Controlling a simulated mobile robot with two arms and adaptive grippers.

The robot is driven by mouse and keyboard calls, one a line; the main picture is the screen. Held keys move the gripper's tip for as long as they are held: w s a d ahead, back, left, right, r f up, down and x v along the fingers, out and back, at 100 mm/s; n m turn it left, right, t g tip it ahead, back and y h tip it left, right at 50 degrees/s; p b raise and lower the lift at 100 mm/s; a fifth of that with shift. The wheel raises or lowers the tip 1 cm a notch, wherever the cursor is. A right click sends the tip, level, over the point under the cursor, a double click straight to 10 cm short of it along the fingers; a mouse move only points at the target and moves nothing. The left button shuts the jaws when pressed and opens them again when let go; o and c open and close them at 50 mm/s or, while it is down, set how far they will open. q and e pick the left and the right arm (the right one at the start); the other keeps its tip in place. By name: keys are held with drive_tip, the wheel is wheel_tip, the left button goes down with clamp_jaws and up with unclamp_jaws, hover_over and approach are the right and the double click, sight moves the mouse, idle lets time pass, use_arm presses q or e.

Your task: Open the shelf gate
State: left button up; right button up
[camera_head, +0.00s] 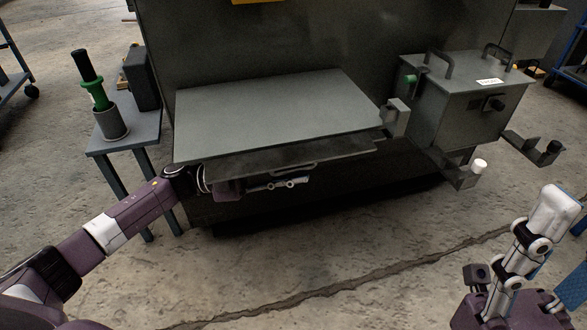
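The shelf gate (240,164) is a dark grey flap along the front edge of a flat grey shelf (270,110). It tilts down slightly from the shelf's front, and a thin bar handle (294,170) sits on its lower edge. My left gripper (304,181) is just below the gate, with its silver fingers close under the handle. I cannot tell whether they touch it or how far apart they are. My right gripper (556,208) is at the lower right, well away from the gate, pointing up. Its finger spacing is unclear.
A grey box (460,105) with handles stands right of the shelf, with brackets (462,176) sticking out below. A small side table (135,137) on the left holds a green-and-black tool (95,85) in a cup (112,123). The concrete floor in front is clear.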

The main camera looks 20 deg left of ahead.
use_arm(q)
drive_tip(key=v, duration=1.2)
idle(0.3)
